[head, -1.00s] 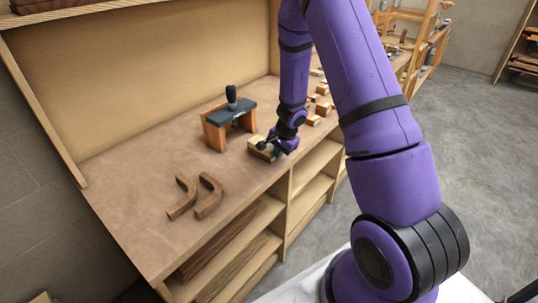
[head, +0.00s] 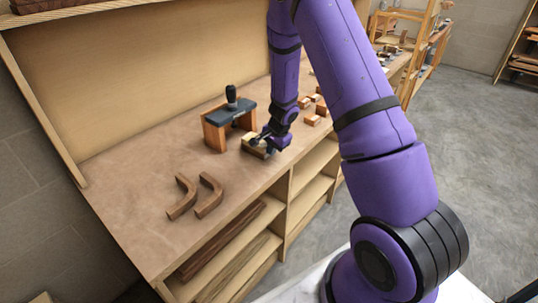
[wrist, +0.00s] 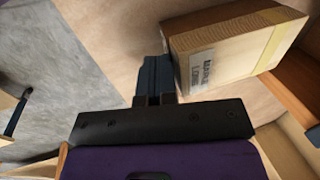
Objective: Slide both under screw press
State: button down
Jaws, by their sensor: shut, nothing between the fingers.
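The screw press (head: 230,122) stands on the bench, with orange wooden legs, a dark top plate and a black upright knob. A pale wooden block (head: 252,145) lies just right of the press, outside its opening. In the wrist view the block (wrist: 228,55) shows a printed label and a yellow tape band. My gripper (head: 265,139) is low at the block's right end. In the wrist view my gripper (wrist: 154,75) is shut and empty, its fingers beside or touching the block's near end. An orange-brown wooden part (wrist: 300,75), likely a press leg, shows beyond the block.
Several small wooden blocks (head: 313,120) sit behind my forearm. The bench's front edge is close to my gripper. Bench left of the press is clear.

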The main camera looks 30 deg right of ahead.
aim_at(249, 135)
jog(key=shift+w+a, duration=0.6)
jog(key=shift+w, duration=1.05)
jog(key=shift+w+a, duration=0.55)
jog(key=shift+w, duration=1.05)
jog(key=shift+w+a, duration=0.6)
jog(key=shift+w, duration=1.05)
jog(key=shift+w, duration=0.1)
jog(key=shift+w+a, duration=0.25)
jog(key=shift+w, duration=0.15)
jog(key=shift+s+d, duration=0.25)
jog(key=shift+s, duration=0.35)
jog(key=shift+s+d, duration=0.25)
jog(key=shift+s, duration=0.4)
jog(key=shift+s+d, duration=0.25)
jog(key=shift+s, duration=0.35)
jog(key=shift+r, duration=0.15)
jog(key=shift+s+v, duration=0.2)
jog(key=shift+v, duration=1.15)
jog(key=shift+s+v, duration=0.15)
jog(key=shift+v, duration=1.25)
jog(key=shift+s+v, duration=0.2)
jog(key=shift+v, duration=1.15)
jog(key=shift+d, duration=0.15)
